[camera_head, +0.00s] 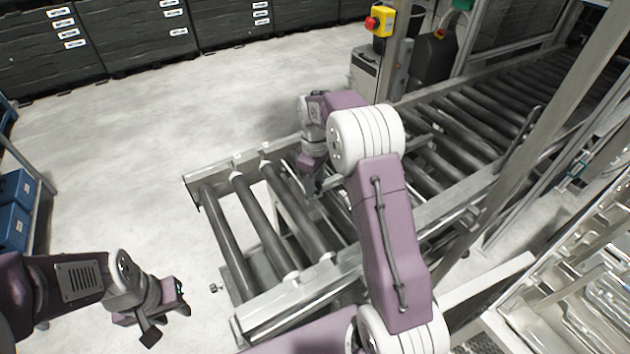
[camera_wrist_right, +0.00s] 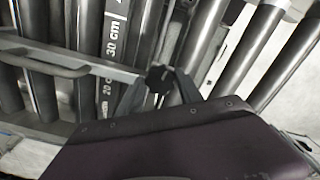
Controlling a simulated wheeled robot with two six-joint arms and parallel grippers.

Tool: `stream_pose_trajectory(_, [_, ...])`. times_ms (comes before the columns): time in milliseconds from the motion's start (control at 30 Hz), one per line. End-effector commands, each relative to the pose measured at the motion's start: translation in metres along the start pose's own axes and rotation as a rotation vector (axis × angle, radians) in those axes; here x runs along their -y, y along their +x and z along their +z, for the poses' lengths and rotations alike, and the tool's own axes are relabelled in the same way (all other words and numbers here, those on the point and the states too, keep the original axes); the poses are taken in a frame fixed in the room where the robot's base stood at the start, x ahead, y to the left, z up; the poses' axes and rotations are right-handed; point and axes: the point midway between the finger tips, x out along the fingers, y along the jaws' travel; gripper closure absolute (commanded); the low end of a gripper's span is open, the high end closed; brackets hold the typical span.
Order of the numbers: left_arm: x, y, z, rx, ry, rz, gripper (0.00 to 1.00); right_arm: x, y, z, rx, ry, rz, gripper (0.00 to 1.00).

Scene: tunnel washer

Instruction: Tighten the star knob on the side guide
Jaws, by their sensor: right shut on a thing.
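The black star knob (camera_wrist_right: 160,78) shows in the right wrist view at the end of the grey side guide rail (camera_wrist_right: 70,62). My right gripper (camera_wrist_right: 158,90) is shut on the knob, with one finger on each side of it. In the head view my right gripper (camera_head: 312,186) reaches down among the conveyor rollers, and the knob cannot be made out there. My left gripper (camera_head: 168,318) is at the lower left, over the floor, with its fingers apart and empty.
The roller conveyor (camera_head: 235,215) runs from the front to the back right. A scale strip marked in cm (camera_wrist_right: 112,45) lies beside the rollers in the wrist view. A yellow box with a red button (camera_head: 381,21) stands behind. Blue bins (camera_head: 14,225) are at the left. The floor between is clear.

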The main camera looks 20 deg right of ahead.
Motion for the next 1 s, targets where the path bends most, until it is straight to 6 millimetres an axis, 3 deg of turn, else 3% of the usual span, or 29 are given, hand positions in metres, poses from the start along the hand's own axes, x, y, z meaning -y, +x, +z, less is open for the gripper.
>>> stream_pose_trajectory(400, [-0.001,-0.031,-0.003,0.0,0.0,0.0,0.64,0.001,-0.004,0.0,0.001,0.368,-0.001,0.98])
stream_pose_trajectory(1000, [-0.001,-0.059,-0.006,0.0,0.0,0.0,0.64,0.001,-0.003,-0.001,-0.001,0.937,0.001,0.98])
